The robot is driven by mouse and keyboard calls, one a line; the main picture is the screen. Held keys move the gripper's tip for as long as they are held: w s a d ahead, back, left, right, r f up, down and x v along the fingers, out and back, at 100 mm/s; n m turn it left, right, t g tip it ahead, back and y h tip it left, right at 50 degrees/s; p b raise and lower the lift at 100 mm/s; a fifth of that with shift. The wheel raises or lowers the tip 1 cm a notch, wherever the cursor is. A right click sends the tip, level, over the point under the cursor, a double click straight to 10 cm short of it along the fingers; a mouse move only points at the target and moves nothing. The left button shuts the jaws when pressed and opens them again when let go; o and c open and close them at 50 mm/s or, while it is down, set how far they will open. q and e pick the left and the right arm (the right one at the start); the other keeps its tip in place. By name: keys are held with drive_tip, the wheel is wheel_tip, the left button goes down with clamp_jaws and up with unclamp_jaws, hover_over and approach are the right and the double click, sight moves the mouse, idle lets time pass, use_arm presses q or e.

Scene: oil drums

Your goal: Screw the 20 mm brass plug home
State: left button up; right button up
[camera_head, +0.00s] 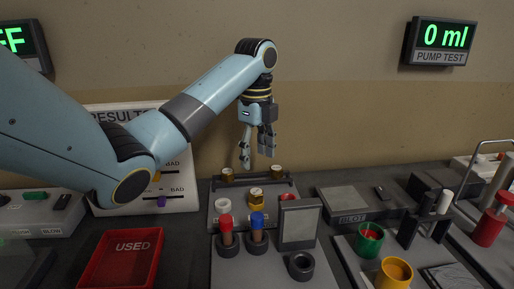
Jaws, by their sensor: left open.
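My left gripper (258,160) hangs fingers-down, open and empty, in the upper middle of the head view. Below it are small brass-coloured plugs: one at the back left of a dark rack (227,175), one at the back right (277,173), and one on a yellow-brass piece (256,192) in front. The fingertips are above and apart from them. Which one is the 20 mm plug cannot be told, as any size marks are too small to read. My right gripper is not in view.
Red-capped (226,222) and blue-capped (257,222) tubes stand in front, beside a grey upright panel (299,224). A red USED tray (122,262) lies at left. Green (369,242) and yellow (393,275) cups stand at right. The PUMP TEST display (441,42) reads 0 ml.

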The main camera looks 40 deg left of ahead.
sight(256, 191)
use_arm(q)
wheel_tip(256, 191, down, 3)
drive_tip(key=shift+s+d+b, duration=0.1)
drive_tip(key=shift+b, duration=1.1)
wheel_tip(256, 191, down, 6)
drive_tip(key=shift+r+p, duration=0.2)
drive_tip(key=shift+p, duration=0.15)
drive_tip(key=shift+f, duration=0.8)
drive_tip(key=shift+c, duration=1.2)
drive_tip(key=c, duration=1)
drive_tip(key=shift+m+p, duration=0.55)
drive_tip(key=shift+m, duration=0.25)
drive_tip(key=m+p, duration=0.1)
drive_tip(key=m, duration=0.2)
drive_tip(key=shift+m, duration=0.9)
